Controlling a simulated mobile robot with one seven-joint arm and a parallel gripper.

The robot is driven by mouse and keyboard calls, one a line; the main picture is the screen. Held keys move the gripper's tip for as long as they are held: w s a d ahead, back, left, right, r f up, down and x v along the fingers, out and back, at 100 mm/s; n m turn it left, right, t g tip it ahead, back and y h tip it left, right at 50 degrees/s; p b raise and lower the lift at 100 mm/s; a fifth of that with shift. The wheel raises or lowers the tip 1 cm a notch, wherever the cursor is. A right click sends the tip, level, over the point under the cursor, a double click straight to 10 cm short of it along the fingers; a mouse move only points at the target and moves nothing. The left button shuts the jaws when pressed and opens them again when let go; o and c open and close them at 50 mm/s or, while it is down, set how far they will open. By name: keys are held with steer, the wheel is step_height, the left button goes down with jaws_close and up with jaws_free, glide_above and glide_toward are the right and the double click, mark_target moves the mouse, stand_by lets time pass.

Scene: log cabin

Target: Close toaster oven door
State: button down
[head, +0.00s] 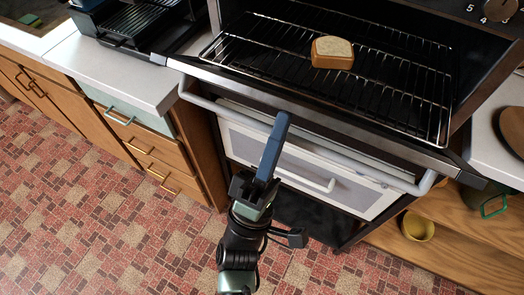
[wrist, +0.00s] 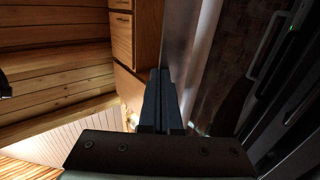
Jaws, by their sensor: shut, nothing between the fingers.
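The toaster oven door (head: 300,117) is open in the head view, folded down and outward. Its long curved grey handle (head: 395,172) runs along the front edge. A wire rack (head: 400,85) sits above the door, with a slice of bread (head: 333,52) on it. My gripper (head: 281,119) is shut and empty, pointing up in front of the door near the middle of the handle. It overlaps the handle in the picture; I cannot tell whether they touch. The shut fingers also show in the wrist view (wrist: 160,90), beside a dark upright surface.
A white-fronted panel with its own handle (head: 310,182) is below the door. Wooden drawers (head: 160,150) and a white counter (head: 120,75) stand at left. A yellow cup (head: 418,226) is on a wooden shelf at lower right. The tiled floor (head: 80,220) is clear at left.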

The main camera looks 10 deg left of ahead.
steer(key=w+r+g+p, duration=0.1)
steer(key=w+r+p, duration=0.1)
steer(key=p, duration=0.4)
steer(key=w+d+r+g+y+p, duration=0.1)
steer(key=w+r+g+p, duration=0.1)
steer(key=p, duration=0.4)
steer(key=w+d+r+g+p, duration=0.1)
steer(key=w+r+g+p, duration=0.1)
steer(key=r+p, duration=0.2)
steer(key=shift+d+r+y+p, duration=0.25)
steer(key=shift+y+p, duration=0.15)
steer(key=shift+p, duration=0.8)
steer(key=w+d+r+g+p, duration=0.1)
steer(key=w+d+r+p, duration=0.1)
steer(key=w+p, duration=0.6)
steer(key=shift+w+d+r+g+y+p, duration=0.15)
steer(key=shift+d+r+g+y+p, duration=0.2)
steer(key=shift+p, duration=0.35)
